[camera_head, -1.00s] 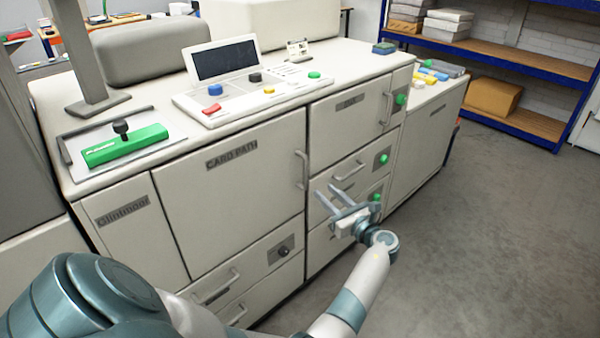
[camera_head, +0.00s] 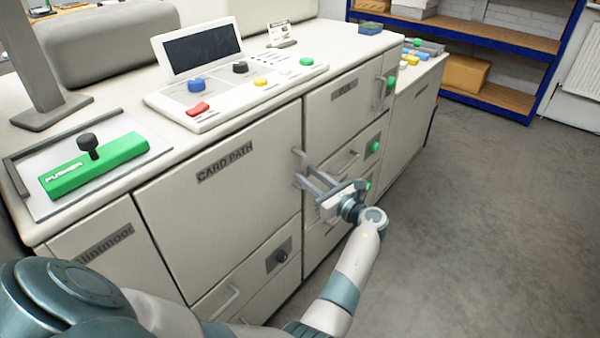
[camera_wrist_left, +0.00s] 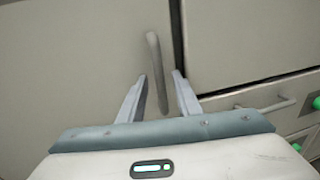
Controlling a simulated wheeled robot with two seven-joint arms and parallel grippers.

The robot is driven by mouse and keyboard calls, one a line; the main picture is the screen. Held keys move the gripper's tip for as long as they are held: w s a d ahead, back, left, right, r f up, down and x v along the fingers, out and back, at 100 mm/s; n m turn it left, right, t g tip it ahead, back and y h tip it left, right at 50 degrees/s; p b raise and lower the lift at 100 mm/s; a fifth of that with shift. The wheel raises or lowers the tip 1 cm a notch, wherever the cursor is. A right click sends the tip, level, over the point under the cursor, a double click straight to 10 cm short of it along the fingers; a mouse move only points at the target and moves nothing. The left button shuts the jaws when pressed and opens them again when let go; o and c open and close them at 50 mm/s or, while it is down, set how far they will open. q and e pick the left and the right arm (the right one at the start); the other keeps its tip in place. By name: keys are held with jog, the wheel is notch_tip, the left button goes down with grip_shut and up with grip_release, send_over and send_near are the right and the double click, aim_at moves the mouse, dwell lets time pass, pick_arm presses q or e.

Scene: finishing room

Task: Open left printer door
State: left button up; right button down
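The left printer door (camera_head: 220,200), labelled CARD PATH, is closed flush with the cream machine front. Its upright bar handle (camera_wrist_left: 154,62) stands near the door's right edge, beside the dark seam. My left gripper (camera_head: 305,172) is at this handle, its two fingers pointing at the door. In the left wrist view my gripper (camera_wrist_left: 156,80) is open, and the handle's lower part appears between the fingers with a gap on each side. I cannot tell how deep the handle sits between them. In the head view the fingers partly hide the handle. My right gripper is not in view.
Right of the door are an upper door with a handle (camera_head: 382,90) and drawers with green knobs (camera_head: 375,147). A drawer with a black knob (camera_head: 281,256) is below. A control panel (camera_head: 235,90) and green pusher (camera_head: 95,167) sit on top. Grey floor (camera_head: 470,220) is clear at right.

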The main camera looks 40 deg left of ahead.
pick_arm(q)
jog(key=shift+c, duration=0.3)
grip_shut()
